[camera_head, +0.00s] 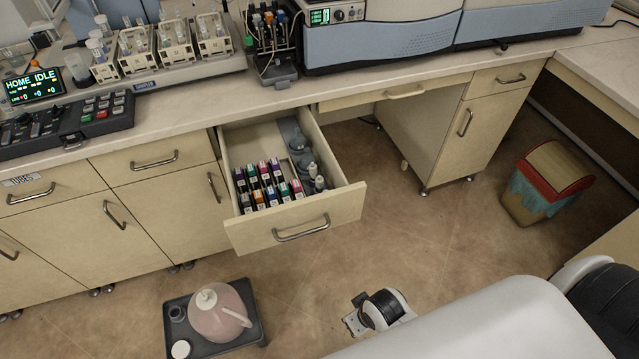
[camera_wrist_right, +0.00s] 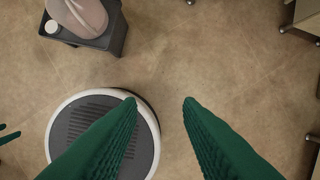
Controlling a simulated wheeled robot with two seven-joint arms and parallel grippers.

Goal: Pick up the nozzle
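I cannot single out the nozzle in either view. The open drawer (camera_head: 345,206) holds several small cartridges (camera_head: 262,186) with coloured tops, and grey bottle-like pieces (camera_head: 300,147) along its right side. Small pale-topped pieces (camera_head: 317,180) stand near its front right corner; any of these is too small to name surely. My right gripper (camera_wrist_right: 160,99) is open and empty above the floor in the right wrist view. A green tip (camera_wrist_right: 8,136) at that view's left edge may be my left gripper; its opening is hidden. Neither gripper is clearly visible in the head view.
A dark tray (camera_head: 256,322) on the floor carries a pink jug (camera_head: 219,312); it also shows in the wrist view (camera_wrist_right: 112,42). The worktop (camera_head: 210,98) holds vial racks (camera_head: 178,42), a control panel (camera_head: 70,125) and instruments (camera_head: 380,35). A bin (camera_head: 545,185) stands right.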

